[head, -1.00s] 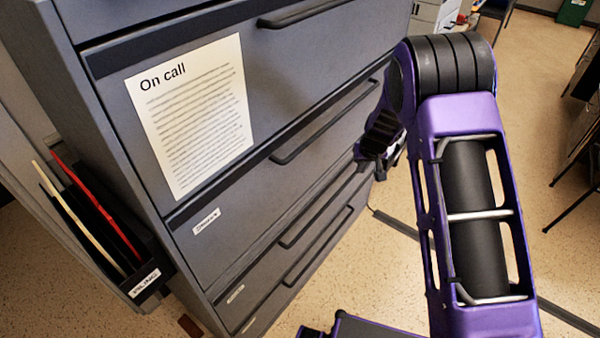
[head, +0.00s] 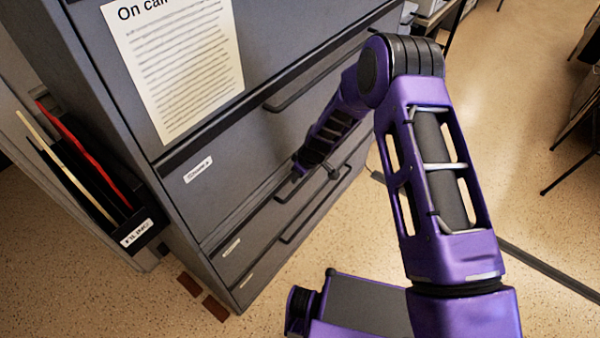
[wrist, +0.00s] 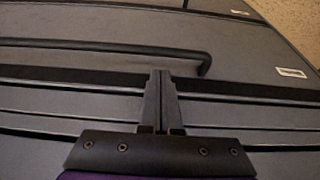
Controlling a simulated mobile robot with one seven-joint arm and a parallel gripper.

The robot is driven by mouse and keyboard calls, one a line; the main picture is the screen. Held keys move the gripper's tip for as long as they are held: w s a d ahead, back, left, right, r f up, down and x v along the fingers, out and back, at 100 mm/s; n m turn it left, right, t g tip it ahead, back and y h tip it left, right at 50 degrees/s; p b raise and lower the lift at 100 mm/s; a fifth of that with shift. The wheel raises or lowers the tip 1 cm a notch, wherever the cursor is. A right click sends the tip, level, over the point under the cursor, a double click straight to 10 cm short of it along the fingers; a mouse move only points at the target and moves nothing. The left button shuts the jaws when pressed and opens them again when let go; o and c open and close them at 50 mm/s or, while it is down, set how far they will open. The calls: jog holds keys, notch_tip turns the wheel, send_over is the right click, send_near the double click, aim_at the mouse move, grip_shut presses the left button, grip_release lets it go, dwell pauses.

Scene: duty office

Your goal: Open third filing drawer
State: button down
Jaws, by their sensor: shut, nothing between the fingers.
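The grey filing cabinet (head: 120,130) stands at the left in the head view, its drawers looking closed. The third drawer (head: 255,232) is the second front from the bottom, with a small white label (head: 232,247) and a dark bar handle (head: 281,198). In the wrist view, that handle (wrist: 100,45) runs across the front and ends just right of my fingertips. My gripper (wrist: 160,73) is shut and empty, its tips close to the bar near that end. I cannot tell whether they touch. In the head view, my arm partly hides the gripper and handle.
An "On call" sheet (head: 180,65) is fixed to the upper drawer front. A black file holder (head: 130,225) with folders is at the cabinet's left side. Open floor (head: 500,190) extends to the right.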

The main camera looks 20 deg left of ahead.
jog(key=shift+x, duration=1.6)
